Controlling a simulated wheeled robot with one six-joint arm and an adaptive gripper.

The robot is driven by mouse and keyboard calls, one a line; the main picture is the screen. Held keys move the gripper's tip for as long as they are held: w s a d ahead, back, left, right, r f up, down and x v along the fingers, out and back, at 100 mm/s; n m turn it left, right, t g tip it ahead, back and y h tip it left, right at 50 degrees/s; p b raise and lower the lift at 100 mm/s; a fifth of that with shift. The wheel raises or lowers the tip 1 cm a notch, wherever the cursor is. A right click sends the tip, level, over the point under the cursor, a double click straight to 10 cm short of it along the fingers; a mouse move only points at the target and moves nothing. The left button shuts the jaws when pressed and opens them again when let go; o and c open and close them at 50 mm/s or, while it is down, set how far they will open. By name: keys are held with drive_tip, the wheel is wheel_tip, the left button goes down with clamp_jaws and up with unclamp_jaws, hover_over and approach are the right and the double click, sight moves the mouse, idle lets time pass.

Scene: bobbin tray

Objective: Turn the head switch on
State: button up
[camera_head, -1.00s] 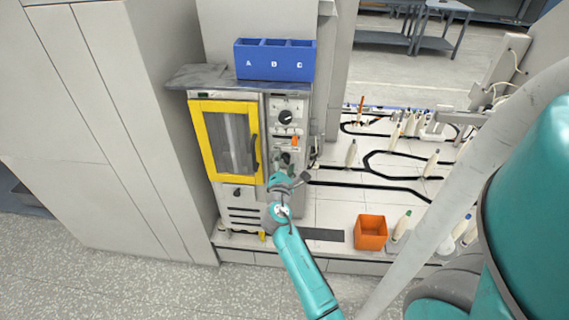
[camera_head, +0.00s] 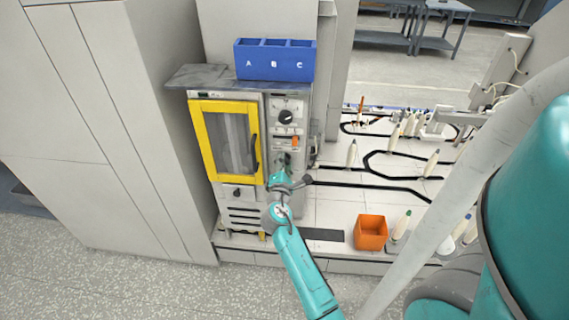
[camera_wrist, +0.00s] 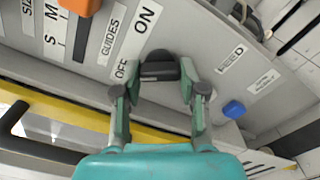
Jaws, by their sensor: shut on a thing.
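The head switch appears to be the black knob (camera_wrist: 160,67) on the machine's grey control panel, beside lettering that reads OFF and ON in the wrist view. My gripper (camera_wrist: 157,78) has one finger on each side of the knob and is shut on it. I cannot tell from the knob which word it points to. In the head view my gripper (camera_head: 283,160) reaches the lower part of the panel and hides most of the knob.
An orange control (camera_wrist: 80,4) sits on the panel near the S and M labels. A blue button (camera_wrist: 234,109) is at the right. The yellow-framed door (camera_head: 225,140) is left of the panel. A blue A-B-C bin (camera_head: 274,60) stands on top; an orange box (camera_head: 370,232) stands lower right.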

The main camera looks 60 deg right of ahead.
drive_tip(key=m, duration=1)
drive_tip(key=shift+m, duration=2)
drive_tip(key=o, duration=1.1)
drive_tip(key=shift+o, duration=0.2)
drive_tip(key=shift+a, duration=0.1)
drive_tip(key=v, duration=1.1)
drive_tip(key=shift+s+a+m, duration=0.2)
drive_tip(key=shift+a+m, duration=0.1)
drive_tip(key=shift+a, duration=0.05)
